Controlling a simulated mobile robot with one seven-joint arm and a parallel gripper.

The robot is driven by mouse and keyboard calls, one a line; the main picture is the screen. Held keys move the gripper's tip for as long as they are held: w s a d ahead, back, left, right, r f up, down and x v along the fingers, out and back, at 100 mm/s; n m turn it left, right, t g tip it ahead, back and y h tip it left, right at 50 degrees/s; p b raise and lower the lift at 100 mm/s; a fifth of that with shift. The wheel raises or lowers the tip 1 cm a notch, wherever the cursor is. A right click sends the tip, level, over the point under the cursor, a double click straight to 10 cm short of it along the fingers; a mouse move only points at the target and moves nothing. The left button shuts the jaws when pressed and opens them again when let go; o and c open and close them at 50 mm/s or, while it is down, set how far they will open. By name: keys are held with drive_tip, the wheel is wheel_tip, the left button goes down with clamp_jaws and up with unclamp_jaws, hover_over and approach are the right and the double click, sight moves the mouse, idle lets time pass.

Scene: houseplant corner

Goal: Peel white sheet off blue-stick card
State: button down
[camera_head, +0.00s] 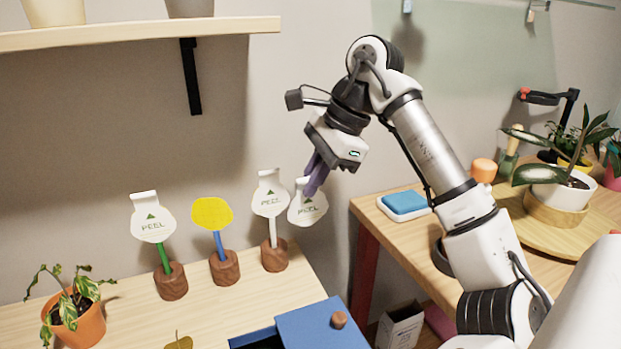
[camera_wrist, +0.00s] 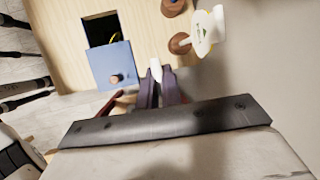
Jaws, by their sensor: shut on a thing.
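The blue-stick card (camera_head: 212,213) shows a bare yellow face on its blue stick, upright in a round wooden block (camera_head: 224,267). My gripper (camera_head: 314,187) is shut on a white sheet (camera_head: 307,211) marked PEEL, held in the air right of the white-stick card. In the wrist view my gripper (camera_wrist: 160,82) shows the sheet edge-on (camera_wrist: 156,70) between its purple fingers. The green-stick card (camera_head: 153,218) and the white-stick card (camera_head: 269,200) both have white PEEL faces. The white-stick card also shows in the wrist view (camera_wrist: 207,32).
A blue lid with a wooden knob (camera_head: 317,326) lies beside a dark opening at the table's front. A drooping potted plant (camera_head: 72,310) stands at left. A shelf (camera_head: 130,33) hangs above. A second table (camera_head: 400,227) at right holds a blue-topped white pad (camera_head: 405,202) and plants.

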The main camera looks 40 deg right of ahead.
drive_tip(key=shift+s+a+r, duration=0.15)
drive_tip(key=shift+s+r, duration=0.2)
drive_tip(key=shift+s, duration=0.15)
wheel_tip(320, 180, up, 9)
drive_tip(key=p, duration=0.7)
drive_tip(key=shift+p, duration=0.4)
drive_tip(key=shift+f, duration=0.15)
